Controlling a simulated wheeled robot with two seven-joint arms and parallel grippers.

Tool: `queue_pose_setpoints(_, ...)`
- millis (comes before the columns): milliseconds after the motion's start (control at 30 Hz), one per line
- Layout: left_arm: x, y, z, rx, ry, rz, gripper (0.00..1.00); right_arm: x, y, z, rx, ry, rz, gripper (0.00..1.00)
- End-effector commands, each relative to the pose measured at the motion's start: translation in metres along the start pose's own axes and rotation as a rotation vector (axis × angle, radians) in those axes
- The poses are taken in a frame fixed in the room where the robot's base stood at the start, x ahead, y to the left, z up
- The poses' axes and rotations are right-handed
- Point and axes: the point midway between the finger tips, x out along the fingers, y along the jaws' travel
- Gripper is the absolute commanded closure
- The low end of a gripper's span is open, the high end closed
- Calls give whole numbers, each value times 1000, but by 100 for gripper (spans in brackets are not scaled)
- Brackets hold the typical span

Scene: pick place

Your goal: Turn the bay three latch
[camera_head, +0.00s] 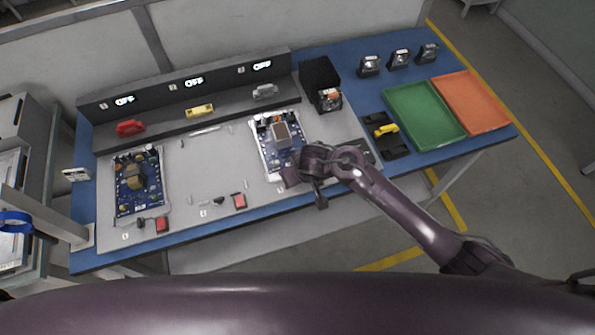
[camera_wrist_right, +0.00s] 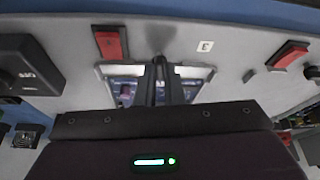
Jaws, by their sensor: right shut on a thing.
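My right gripper (camera_head: 303,184) is at the front edge of bay three. In the right wrist view its fingers (camera_wrist_right: 160,78) are close together on the bay three latch, which they almost wholly hide. The white label 3 (camera_wrist_right: 205,45) and a red block (camera_wrist_right: 110,42) lie on either side of the fingers. The bay three board (camera_head: 268,155), blue with a pale frame and a grey square part, lies just behind the gripper. I cannot tell how far the latch is turned. My left gripper is not in view.
A blue board (camera_head: 126,201) lies in the left bay; the middle bay is bare. Red blocks (camera_head: 239,201) sit along the front. Red, yellow and grey handles line the back ledge under OFF displays (camera_head: 194,81). Green (camera_head: 402,101) and orange (camera_head: 462,88) trays lie right.

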Motion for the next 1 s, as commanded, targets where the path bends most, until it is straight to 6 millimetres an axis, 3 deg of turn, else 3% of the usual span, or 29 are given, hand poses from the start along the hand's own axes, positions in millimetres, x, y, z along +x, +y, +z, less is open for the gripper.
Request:
queue_pose_setpoints(200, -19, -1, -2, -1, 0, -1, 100, -4, 3, -2, -176, -2, -72, 100)
queue_pose_setpoints(500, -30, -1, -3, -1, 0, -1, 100, -2, 6, -3, -442, 0, -181, 100)
queue_pose_setpoints(1000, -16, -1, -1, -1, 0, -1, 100, 4, 10, -5, -881, 1, -362, 100)
